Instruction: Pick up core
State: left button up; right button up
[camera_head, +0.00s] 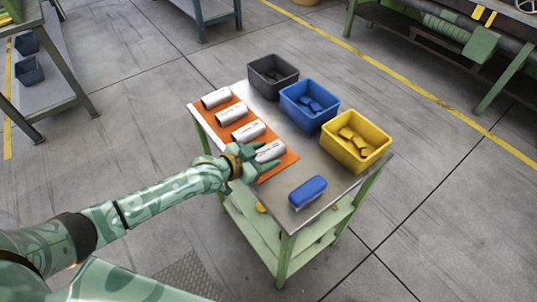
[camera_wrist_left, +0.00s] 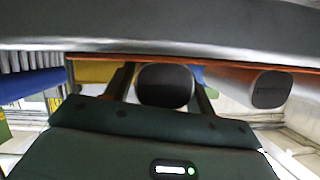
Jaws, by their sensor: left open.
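Several white cylindrical cores lie in a row on an orange mat (camera_head: 284,167) on the table. The nearest core (camera_head: 270,150) lies at my left gripper (camera_head: 268,160), which reaches in from the left with its fingers over the mat. In the left wrist view, the dark round end of this core (camera_wrist_left: 165,86) sits between the two open fingers of the left gripper (camera_wrist_left: 163,92). I cannot tell whether the fingers touch it. A second core (camera_wrist_left: 268,90) shows to the right there. The other cores in the head view (camera_head: 248,132) are apart from the gripper. My right gripper is not in view.
A grey bin (camera_head: 273,86), a blue bin (camera_head: 297,106) and a yellow bin (camera_head: 345,152) stand along the table's far right side, with pieces inside. A blue block (camera_head: 307,190) lies near the front corner. Bare metal tabletop (camera_head: 309,158) lies between mat and bins.

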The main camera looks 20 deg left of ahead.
pick_arm(q)
jog(key=shift+s, duration=0.1)
jog(key=shift+c, duration=0.3)
jog(key=c, duration=0.9)
jog(key=shift+r, duration=0.1)
jog(key=shift+c, duration=0.2)
